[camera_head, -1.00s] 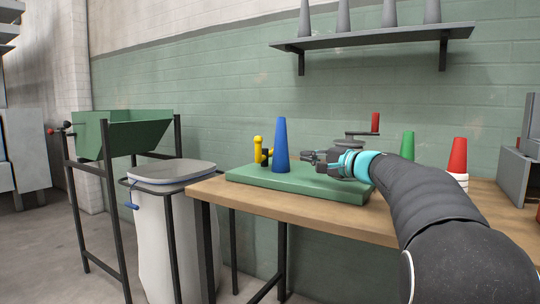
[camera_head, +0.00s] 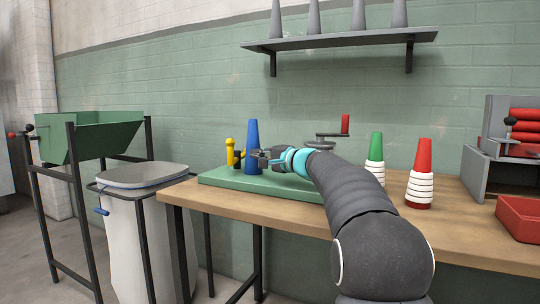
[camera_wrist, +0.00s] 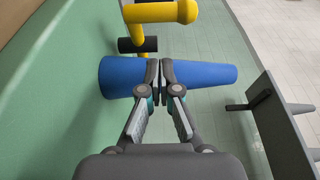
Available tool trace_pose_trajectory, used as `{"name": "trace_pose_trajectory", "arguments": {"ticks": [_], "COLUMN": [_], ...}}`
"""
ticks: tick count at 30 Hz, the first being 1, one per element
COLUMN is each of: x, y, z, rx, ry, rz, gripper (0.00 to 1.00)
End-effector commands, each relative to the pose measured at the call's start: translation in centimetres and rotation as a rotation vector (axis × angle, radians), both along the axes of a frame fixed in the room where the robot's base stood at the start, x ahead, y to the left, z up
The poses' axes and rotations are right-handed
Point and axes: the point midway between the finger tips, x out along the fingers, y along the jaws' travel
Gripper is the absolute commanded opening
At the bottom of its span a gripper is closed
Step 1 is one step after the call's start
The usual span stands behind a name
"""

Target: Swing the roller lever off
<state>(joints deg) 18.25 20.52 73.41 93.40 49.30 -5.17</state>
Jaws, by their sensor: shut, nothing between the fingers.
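A yellow lever (camera_head: 229,153) stands at the left of the green base (camera_head: 290,187) on the bench. In the wrist view the yellow lever (camera_wrist: 165,12) shows at the top, with a dark roller-like piece (camera_wrist: 138,45) near it. A blue cone (camera_head: 251,140) stands upright on the base just right of the lever. My gripper (camera_head: 261,158) is shut and empty at the cone. In the wrist view my closed fingertips (camera_wrist: 159,75) overlap the blue cone (camera_wrist: 205,74); I cannot tell whether they touch it. The lever is apart from the fingers.
A grey winder with a red handle (camera_head: 345,123) stands behind my arm. Green-topped (camera_head: 375,155) and red (camera_head: 421,170) cones stand to the right, near a red tray (camera_head: 522,218). A shelf (camera_head: 340,38) with grey cones hangs above. A white bin (camera_head: 145,230) stands left of the bench.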

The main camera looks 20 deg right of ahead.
Motion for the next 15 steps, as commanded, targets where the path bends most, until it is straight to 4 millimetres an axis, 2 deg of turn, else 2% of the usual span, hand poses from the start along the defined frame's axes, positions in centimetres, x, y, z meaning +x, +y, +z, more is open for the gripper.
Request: {"name": "trace_pose_trajectory", "arguments": {"ticks": [1,6,15], "x": [0.8,1.3,1.7], "y": [0.6,3.0,4.3], "z": [0.1,0.0,0.0], "rx": [0.001,0.000,0.000], "ry": [0.001,0.000,0.000], "rz": [0.002,0.002,-0.001], "gripper": [0.00,0.00,0.00]}}
